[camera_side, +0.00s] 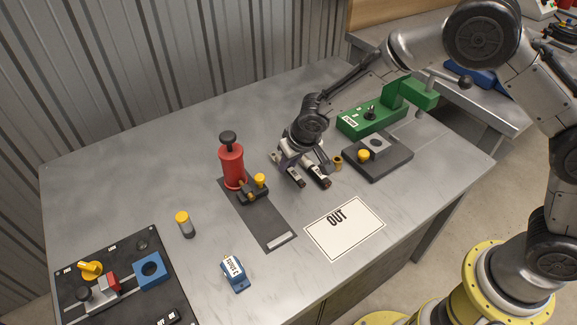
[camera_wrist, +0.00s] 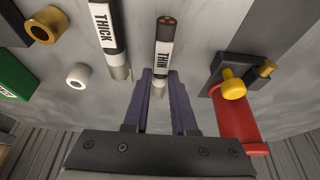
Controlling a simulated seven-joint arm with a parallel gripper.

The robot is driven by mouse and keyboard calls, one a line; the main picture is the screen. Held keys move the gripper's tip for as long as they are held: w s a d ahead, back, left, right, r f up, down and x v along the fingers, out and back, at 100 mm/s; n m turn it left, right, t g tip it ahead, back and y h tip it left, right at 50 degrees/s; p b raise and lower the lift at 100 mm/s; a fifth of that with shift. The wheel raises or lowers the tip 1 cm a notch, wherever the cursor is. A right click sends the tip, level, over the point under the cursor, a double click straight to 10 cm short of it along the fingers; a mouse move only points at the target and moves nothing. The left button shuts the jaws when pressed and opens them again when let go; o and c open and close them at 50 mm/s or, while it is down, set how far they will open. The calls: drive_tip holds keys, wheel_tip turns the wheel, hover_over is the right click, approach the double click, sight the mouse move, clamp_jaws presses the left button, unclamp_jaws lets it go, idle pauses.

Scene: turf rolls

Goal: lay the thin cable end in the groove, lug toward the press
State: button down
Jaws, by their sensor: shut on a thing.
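My gripper (camera_side: 293,170) (camera_wrist: 161,78) is shut on a cable end (camera_wrist: 163,42) with a black tip, white label and silver end. The silver end is between my fingertips. The red press (camera_side: 232,165) (camera_wrist: 238,122) stands left of my gripper in the side view. Its dark block (camera_side: 250,192) has a yellow knob (camera_side: 260,180) (camera_wrist: 233,88). I cannot make out the groove clearly.
A brass ring (camera_side: 338,161) (camera_wrist: 46,26), green device (camera_side: 372,115) and dark plate (camera_side: 378,160) are to the right. The OUT sheet (camera_side: 345,228) is bare. A blue labelled block (camera_side: 236,273), yellow-capped cylinder (camera_side: 184,224) and dark panel (camera_side: 125,275) are at left.

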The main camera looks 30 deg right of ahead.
drive_tip(key=s+d+r, duration=0.5)
drive_tip(key=s+r, duration=0.7)
drive_tip(key=s, duration=0.1)
drive_tip(key=w+d+r+m+h, duration=0.1)
drive_tip(key=w+d+m, duration=0.2)
drive_tip(key=w+d, duration=0.6)
drive_tip(key=d, duration=0.3)
drive_tip(key=shift+w+r, duration=0.15)
drive_tip(key=shift+w, duration=0.15)
